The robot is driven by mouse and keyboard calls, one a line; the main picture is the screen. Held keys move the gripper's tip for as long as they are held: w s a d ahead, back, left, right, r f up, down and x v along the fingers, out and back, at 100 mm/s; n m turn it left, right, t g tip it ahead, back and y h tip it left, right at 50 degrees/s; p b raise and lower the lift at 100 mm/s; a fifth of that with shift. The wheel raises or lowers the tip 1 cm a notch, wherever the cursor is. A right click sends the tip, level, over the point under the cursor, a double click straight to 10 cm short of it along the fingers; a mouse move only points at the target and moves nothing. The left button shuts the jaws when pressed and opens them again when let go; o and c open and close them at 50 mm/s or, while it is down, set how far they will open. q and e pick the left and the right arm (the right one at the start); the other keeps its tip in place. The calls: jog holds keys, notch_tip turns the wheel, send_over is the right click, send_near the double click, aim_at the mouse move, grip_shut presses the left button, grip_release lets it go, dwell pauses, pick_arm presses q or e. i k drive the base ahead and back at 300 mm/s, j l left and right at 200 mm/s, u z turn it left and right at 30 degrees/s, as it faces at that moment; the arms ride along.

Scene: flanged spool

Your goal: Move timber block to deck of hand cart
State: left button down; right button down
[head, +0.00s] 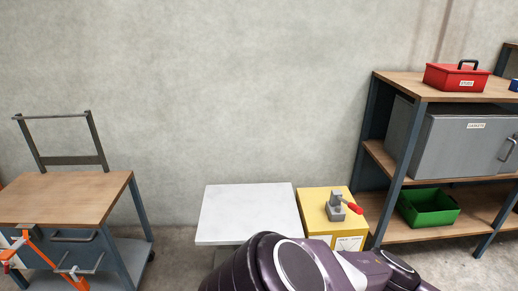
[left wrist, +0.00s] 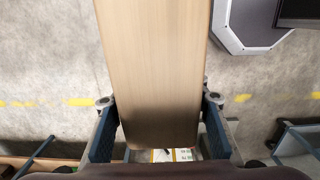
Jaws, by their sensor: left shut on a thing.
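The timber block (left wrist: 155,70) is a long pale wooden piece in the left wrist view. It runs from the top edge down between the fingers of my left gripper (left wrist: 158,118). The gripper is shut on it, one finger on each side, and the block is above the concrete floor. Its far end is cut off by the frame. In the head view the block and both grippers are not visible. A cart with a wooden deck (head: 62,197) and a grey push handle (head: 72,160) stands at the left of the head view. Its visible deck is bare.
Shelving (head: 400,85) at right holds a red toolbox (head: 456,78), a grey cabinet (head: 455,140) and a green bin (head: 428,207). Orange tools hang at the cart's front.

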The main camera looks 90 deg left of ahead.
aim_at(50, 199)
jog(key=u, duration=2.85)
jog(key=i+j, duration=0.2)
jog(key=j, duration=0.4)
jog(key=i+j, duration=0.2)
jog(key=j, duration=0.45)
jog(key=i+j, duration=0.2)
jog(key=j, duration=0.4)
jog(key=i+j, duration=0.2)
jog(key=j, duration=0.4)
jog(key=i+j, duration=0.2)
jog(key=j, duration=0.4)
jog(key=i+j+u, duration=0.1)
jog(key=j, duration=0.55)
jog(key=i+j, duration=0.35)
jog(key=j, duration=0.25)
jog(key=i+j, duration=0.2)
jog(key=j, duration=0.35)
